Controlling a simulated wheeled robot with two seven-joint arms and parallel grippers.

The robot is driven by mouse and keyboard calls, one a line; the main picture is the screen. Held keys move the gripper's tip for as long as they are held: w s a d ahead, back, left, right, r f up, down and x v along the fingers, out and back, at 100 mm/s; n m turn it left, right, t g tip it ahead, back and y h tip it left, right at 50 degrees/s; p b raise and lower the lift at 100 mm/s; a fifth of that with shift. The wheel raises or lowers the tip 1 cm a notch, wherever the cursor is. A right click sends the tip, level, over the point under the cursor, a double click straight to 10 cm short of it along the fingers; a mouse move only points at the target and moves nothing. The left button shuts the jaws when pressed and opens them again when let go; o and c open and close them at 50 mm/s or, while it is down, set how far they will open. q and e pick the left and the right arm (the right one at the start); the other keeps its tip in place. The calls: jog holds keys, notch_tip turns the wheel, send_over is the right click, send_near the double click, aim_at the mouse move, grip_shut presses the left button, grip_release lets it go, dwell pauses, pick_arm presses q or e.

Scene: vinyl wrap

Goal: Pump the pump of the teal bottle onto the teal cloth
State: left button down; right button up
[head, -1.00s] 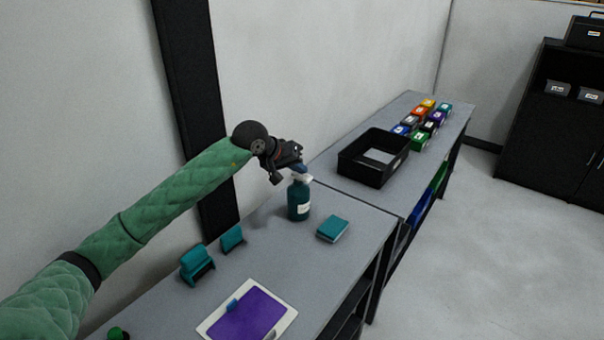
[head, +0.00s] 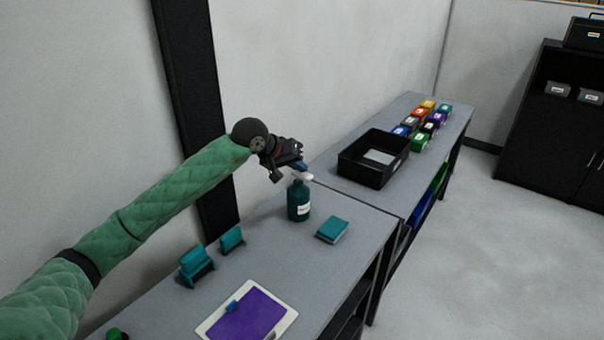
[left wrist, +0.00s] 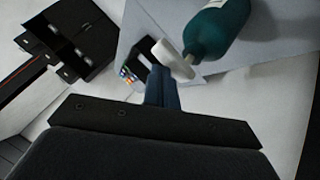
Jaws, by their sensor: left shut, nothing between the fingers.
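The teal bottle (head: 299,203) stands upright on the grey table, with a white label and a white pump head (head: 301,175). The teal cloth (head: 332,230) lies folded on the table to the right of the bottle. My left gripper (head: 303,167) is shut and empty, its blue fingertips right at the top of the pump head. In the left wrist view the shut blue fingers (left wrist: 162,88) are close to the white pump (left wrist: 174,60) of the teal bottle (left wrist: 216,30); whether they touch cannot be told. My right gripper is not in view.
A black open bin (head: 373,165) and several colourful boxes (head: 421,141) stand on the farther table. Two teal tools (head: 195,265) stand near the wall. A white board with a purple sheet (head: 247,313) lies at the front.

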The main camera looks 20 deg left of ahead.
aim_at(299, 175)
pick_arm(q)
jog(key=shift+r, duration=0.65)
jog(key=shift+r, duration=0.1)
jog(key=shift+r, duration=2.4)
